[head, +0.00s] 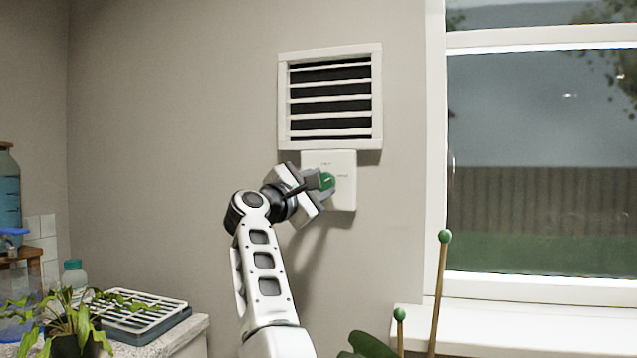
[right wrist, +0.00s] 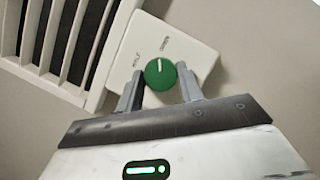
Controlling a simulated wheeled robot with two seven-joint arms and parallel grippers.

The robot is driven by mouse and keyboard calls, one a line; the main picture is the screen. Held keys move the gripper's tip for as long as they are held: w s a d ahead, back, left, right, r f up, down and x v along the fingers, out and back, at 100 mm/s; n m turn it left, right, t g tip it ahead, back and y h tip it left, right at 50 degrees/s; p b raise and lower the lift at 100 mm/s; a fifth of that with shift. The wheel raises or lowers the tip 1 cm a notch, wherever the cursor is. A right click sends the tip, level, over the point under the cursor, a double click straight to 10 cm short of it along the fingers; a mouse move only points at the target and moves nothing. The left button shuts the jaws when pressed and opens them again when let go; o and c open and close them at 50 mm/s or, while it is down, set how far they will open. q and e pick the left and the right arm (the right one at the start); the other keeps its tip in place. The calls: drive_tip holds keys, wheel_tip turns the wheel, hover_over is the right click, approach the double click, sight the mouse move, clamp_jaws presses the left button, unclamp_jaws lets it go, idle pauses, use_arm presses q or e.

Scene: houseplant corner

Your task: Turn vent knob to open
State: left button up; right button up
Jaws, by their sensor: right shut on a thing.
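The vent knob (head: 327,181) is a round green dial with a white mark, on a white wall plate (head: 343,161) under the vent. In the right wrist view the knob (right wrist: 160,75) sits between the two grey fingers of my right gripper (right wrist: 160,87), which is shut on it. The white mark points between the printed labels that seem to read HALF and OPEN. In the head view my right gripper (head: 318,183) reaches the knob from the left and hides part of it. The vent (head: 380,100) has white slats with dark gaps between them. My left gripper is out of view.
A window (head: 540,160) with a white sill (head: 470,330) is on the right. Two green-tipped stakes (head: 439,290) rise at the lower right. A counter at the lower left bears a leafy plant (head: 75,320), a slatted tray (head: 140,312) and bottles. The wall around the plate is clear.

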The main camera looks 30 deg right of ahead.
drive_tip(key=shift+m+g+y+p, duration=0.3)
drive_tip(key=shift+m+p, duration=0.15)
drive_tip(key=shift+m, duration=0.75)
drive_tip(key=o, duration=1)
drive_tip(key=shift+a, duration=0.1)
drive_tip(key=b+v, duration=0.2)
drive_tip(key=v, duration=1.3)
drive_tip(key=shift+a, duration=0.4)
drive_tip(key=shift+s, duration=0.1)
